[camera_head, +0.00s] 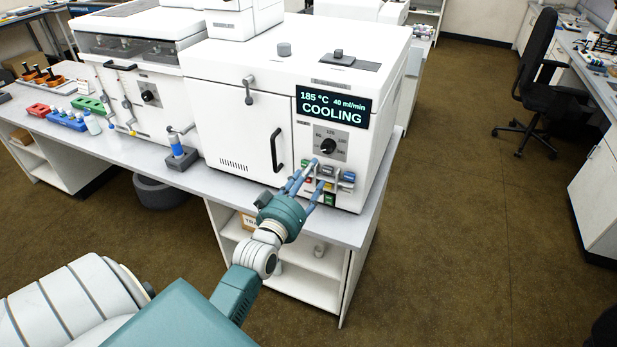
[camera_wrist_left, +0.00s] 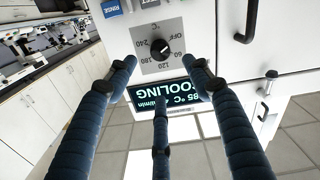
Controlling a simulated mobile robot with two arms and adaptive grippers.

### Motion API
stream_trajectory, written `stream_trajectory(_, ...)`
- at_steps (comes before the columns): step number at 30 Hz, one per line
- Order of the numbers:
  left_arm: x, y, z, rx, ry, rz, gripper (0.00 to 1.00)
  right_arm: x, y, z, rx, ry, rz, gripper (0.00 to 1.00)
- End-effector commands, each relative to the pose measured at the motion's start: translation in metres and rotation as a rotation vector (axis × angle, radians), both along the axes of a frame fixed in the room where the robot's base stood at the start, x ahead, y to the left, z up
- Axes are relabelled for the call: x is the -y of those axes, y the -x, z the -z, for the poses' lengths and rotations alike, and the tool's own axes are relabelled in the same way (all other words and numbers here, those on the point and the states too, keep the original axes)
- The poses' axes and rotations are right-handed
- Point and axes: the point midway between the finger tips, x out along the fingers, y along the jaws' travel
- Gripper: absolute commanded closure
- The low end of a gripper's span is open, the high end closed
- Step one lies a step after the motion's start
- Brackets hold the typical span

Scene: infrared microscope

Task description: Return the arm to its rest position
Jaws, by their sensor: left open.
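My left gripper (camera_head: 312,180) reaches the front of a white machine (camera_head: 236,135), close to its row of coloured buttons (camera_head: 327,173) below the dial. Its three blue fingers are spread, with nothing held between them. In the left wrist view the open fingers (camera_wrist_left: 160,88) frame the machine's black dial knob (camera_wrist_left: 160,48) and display (camera_wrist_left: 165,97). The display (camera_head: 333,107) reads 185 °C, 40 ml/min, COOLING. The fingers partly cover the buttons, and I cannot tell whether a fingertip touches one. My right gripper is not in view.
The machine stands on a grey bench (camera_head: 195,180) with open shelves (camera_head: 300,268) below. A black chair (camera_head: 535,75) is far right. The brown floor between is clear.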

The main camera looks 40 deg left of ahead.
Motion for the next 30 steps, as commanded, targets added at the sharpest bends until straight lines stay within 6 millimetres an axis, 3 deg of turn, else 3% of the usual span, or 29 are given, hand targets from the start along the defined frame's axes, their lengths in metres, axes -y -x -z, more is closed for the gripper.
stream_trajectory(10,0.000,-0.001,0.000,0.000,0.000,0.000,0.49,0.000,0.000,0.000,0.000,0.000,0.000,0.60)
stream_trajectory(14,0.004,-0.001,0.022,-0.038,0.000,0.007,0.49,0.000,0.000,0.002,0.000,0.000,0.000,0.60)
stream_trajectory(17,0.014,0.001,0.070,-0.121,-0.001,0.025,0.49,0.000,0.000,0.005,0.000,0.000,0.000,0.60)
stream_trajectory(23,0.051,0.028,0.213,-0.378,-0.019,0.091,0.49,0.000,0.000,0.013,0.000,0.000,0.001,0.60)
stream_trajectory(26,0.072,0.056,0.282,-0.512,-0.036,0.134,0.49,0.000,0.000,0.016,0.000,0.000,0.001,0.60)
stream_trajectory(30,0.100,0.108,0.372,-0.697,-0.066,0.202,0.49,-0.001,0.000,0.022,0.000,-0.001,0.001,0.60)
